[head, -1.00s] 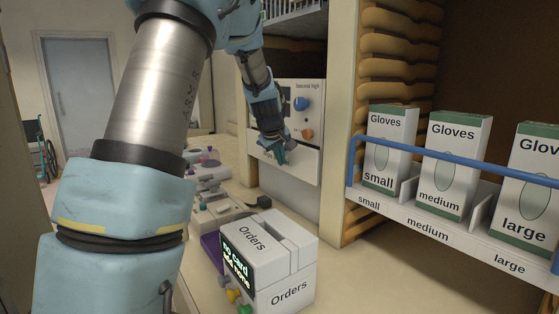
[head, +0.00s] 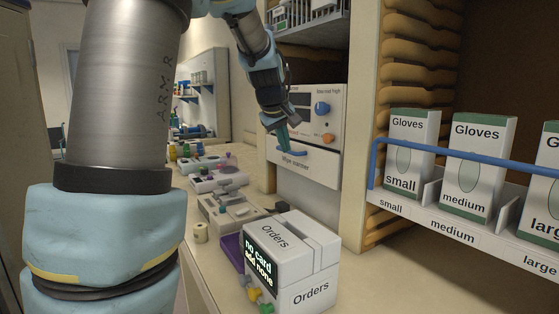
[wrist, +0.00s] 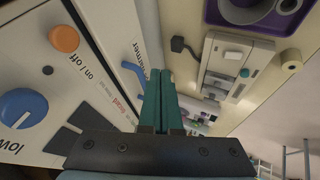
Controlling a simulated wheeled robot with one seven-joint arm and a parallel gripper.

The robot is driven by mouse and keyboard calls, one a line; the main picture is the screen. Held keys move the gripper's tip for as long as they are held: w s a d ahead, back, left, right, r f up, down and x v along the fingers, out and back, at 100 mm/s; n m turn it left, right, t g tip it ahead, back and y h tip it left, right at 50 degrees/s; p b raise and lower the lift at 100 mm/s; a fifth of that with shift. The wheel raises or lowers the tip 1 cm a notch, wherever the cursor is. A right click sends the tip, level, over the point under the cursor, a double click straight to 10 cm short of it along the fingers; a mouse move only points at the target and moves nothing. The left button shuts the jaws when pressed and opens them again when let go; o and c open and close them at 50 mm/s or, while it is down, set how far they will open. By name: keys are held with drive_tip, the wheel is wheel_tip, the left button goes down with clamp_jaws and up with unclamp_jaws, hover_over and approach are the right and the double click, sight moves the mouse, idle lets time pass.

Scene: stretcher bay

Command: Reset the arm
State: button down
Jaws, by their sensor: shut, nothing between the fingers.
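My gripper (head: 285,140) hangs fingers-down in front of the wipe warmer (head: 308,165), a pale box with a blue knob (head: 322,107), an orange on/off knob (head: 328,138) and a blue handle (head: 291,153). In the wrist view my teal fingers (wrist: 160,95) are together with nothing between them. The blue handle (wrist: 133,73) is just left of the fingers there. I cannot tell whether they touch it.
An Orders box (head: 310,261) reading "no card add none" stands on the counter (head: 205,270). Grey devices (head: 230,212) lie behind it. Right of it is a shelf with glove boxes (head: 410,150) behind a blue rail (head: 470,155). A wire basket (head: 310,22) is above the warmer.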

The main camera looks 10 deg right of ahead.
drive_tip(key=s+a+f+m+g+y, duration=0.1)
drive_tip(key=s+a+f, duration=0.5)
drive_tip(key=s, duration=0.1)
drive_tip(key=s+a+f+m+g+y, duration=0.1)
drive_tip(key=s+a+f+m+g, duration=0.1)
drive_tip(key=s+a+f, duration=0.3)
drive_tip(key=s+a+f+m+g+y, duration=0.1)
drive_tip(key=s+a+f, duration=0.5)
drive_tip(key=s, duration=0.5)
drive_tip(key=shift+s+a+f+m+g, duration=0.1)
drive_tip(key=shift+a+f+m+g, duration=0.1)
drive_tip(key=shift+f, duration=0.5)
drive_tip(key=shift+s+a+f+m+g, duration=0.1)
drive_tip(key=shift+f+m+g, duration=0.1)
drive_tip(key=shift+f, duration=0.5)
drive_tip(key=shift+w, duration=0.1)
drive_tip(key=c, duration=1.5)
unclamp_jaws()
